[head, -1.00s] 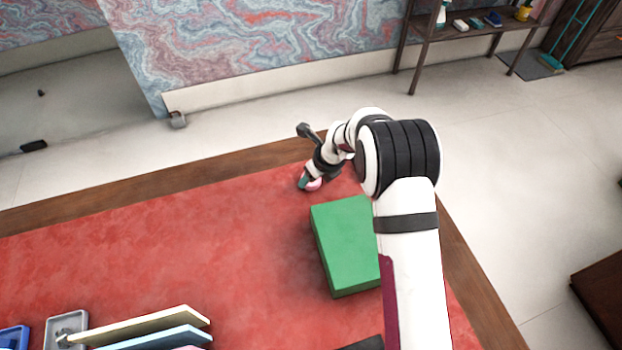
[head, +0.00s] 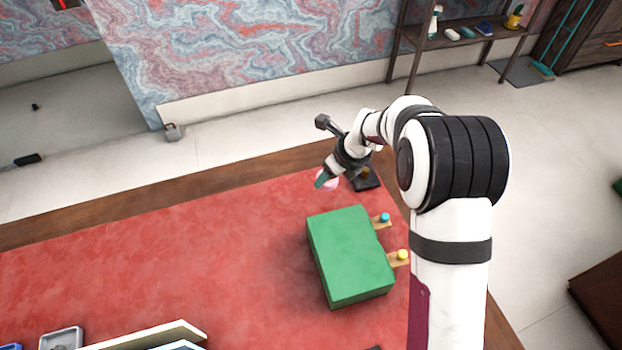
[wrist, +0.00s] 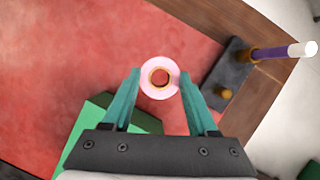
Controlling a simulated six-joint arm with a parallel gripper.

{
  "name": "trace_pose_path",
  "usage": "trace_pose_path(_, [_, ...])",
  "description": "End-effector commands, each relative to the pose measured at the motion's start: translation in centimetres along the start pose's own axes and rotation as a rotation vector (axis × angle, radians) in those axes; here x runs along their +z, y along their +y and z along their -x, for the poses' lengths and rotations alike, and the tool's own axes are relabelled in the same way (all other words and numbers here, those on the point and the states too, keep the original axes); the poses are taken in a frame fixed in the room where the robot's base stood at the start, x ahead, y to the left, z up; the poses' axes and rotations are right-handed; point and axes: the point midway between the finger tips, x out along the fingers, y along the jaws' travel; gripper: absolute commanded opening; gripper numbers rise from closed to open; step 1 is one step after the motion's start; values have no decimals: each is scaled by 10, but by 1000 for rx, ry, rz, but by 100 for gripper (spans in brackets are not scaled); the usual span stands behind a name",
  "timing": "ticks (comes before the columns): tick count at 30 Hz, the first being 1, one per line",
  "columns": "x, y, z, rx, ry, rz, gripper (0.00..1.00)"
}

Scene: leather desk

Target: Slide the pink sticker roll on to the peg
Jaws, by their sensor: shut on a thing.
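The pink sticker roll (wrist: 160,92) is held between the teal fingers of my gripper (wrist: 158,80), its hole facing the wrist camera. In the head view, the roll (head: 331,180) shows only partly at my gripper (head: 322,181), above the red desk top near its far edge. In the wrist view, a dark base (wrist: 232,73) to the right of the roll carries a long purple peg with a white tip (wrist: 282,51) and a short brown knob (wrist: 226,93). The roll is apart from the peg. In the head view the base (head: 368,182) is partly hidden by my arm.
A green block (head: 348,255) stands nearer the camera, with two wooden arms on its right side, one teal-tipped (head: 384,217) and one yellow-tipped (head: 402,254). Pale upright boards (head: 155,337) and a grey tray (head: 61,339) stand at the lower left.

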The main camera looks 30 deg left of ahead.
Motion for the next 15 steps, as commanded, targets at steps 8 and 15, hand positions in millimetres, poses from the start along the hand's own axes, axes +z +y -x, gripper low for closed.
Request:
trace_pose_path(8, [-31, -28, 49, -2, -1, -2, 6])
trace_pose_path(15, [-24, -73, 44, -89, 18, -222, 6])
